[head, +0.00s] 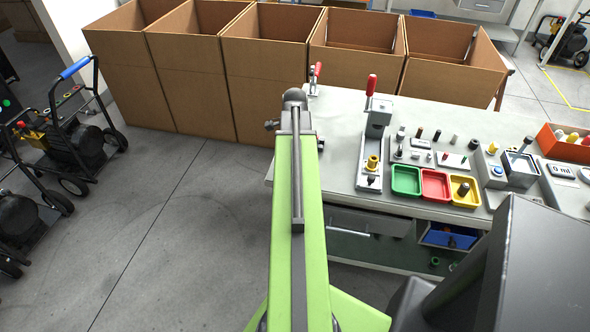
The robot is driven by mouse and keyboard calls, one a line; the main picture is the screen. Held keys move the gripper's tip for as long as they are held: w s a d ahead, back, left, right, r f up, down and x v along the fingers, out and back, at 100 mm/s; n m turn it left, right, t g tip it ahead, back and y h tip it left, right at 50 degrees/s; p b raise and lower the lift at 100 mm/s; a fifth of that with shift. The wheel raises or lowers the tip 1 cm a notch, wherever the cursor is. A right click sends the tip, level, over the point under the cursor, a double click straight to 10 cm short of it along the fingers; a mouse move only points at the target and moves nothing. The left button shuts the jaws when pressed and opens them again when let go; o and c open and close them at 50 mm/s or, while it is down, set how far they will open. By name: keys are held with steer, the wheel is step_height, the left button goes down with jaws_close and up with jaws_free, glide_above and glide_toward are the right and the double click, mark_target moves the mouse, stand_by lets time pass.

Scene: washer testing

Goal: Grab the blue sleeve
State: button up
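A small blue ring-shaped part (498,170), which looks like the blue sleeve, sits on a light grey block on the right part of the workbench. It is small in the head view, so its exact shape and seating cannot be told. My green arm stretches away from the camera, left of the bench parts. Its far end is near the bench's left edge, well left of the blue part. My gripper's fingers do not show, and nothing is seen held.
The workbench (340,130) carries a red-handled clamp fixture (371,135), green (406,193), red (436,198) and yellow (476,203) trays, and several small cylinders. An orange bin (545,139) stands at right. Cardboard boxes (190,90) line the back.

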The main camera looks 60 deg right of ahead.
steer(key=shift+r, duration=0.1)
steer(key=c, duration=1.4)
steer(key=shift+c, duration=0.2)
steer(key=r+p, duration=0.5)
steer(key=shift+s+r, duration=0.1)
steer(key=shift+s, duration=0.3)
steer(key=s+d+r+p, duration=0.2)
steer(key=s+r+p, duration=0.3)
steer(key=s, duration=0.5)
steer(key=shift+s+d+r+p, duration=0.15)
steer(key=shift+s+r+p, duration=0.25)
steer(key=shift+p, duration=0.15)
